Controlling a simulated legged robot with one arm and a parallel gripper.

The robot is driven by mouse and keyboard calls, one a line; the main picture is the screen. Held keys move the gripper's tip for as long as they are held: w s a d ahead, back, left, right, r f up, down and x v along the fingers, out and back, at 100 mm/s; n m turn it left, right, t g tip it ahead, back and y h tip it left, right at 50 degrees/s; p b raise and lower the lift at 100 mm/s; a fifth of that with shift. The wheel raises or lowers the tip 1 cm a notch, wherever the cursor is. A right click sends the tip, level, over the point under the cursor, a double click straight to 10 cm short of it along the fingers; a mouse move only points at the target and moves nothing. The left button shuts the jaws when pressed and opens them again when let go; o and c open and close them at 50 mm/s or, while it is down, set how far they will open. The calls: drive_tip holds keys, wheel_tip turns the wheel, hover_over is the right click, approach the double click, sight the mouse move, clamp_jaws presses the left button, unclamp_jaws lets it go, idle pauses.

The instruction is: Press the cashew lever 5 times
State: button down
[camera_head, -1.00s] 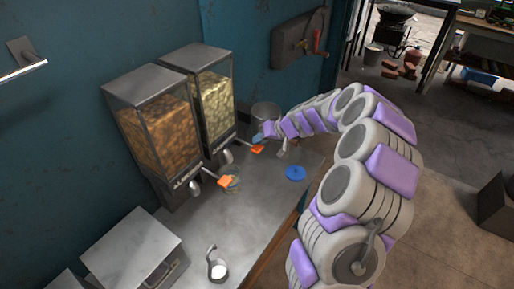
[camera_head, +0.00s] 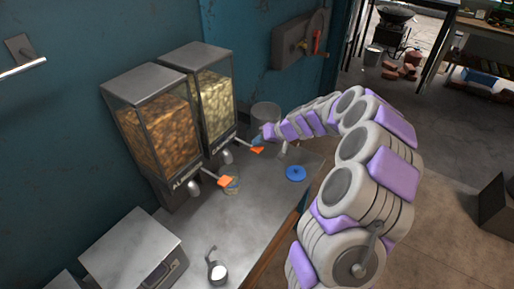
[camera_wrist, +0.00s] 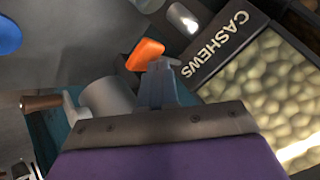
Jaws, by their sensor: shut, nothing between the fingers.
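The cashew dispenser (camera_head: 215,102) stands against the wall, filled with pale nuts. Its label reads CASHEWS in the wrist view (camera_wrist: 226,40). Its orange-tipped lever (camera_head: 257,150) sticks out at the front, and the orange tip (camera_wrist: 146,53) also shows in the wrist view. My gripper (camera_head: 257,141) is shut and empty, right at the lever tip. In the wrist view my fingertips (camera_wrist: 158,68) are beside and partly overlapping the orange tip; I cannot tell whether they touch it.
A metal pot (camera_head: 265,112) stands behind my gripper. A blue disc (camera_head: 295,174) and a small white-filled cup (camera_head: 219,272) rest on the counter (camera_head: 225,225).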

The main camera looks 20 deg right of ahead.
drive_tip(key=shift+f, duration=1.1)
idle(0.9)
drive_tip(key=shift+r, duration=0.15)
drive_tip(key=shift+r+p, duration=0.5)
drive_tip(key=shift+r, duration=1.05)
drive_tip(key=shift+r, duration=0.1)
drive_tip(key=shift+r+p, duration=1.1)
drive_tip(key=shift+r, duration=1.35)
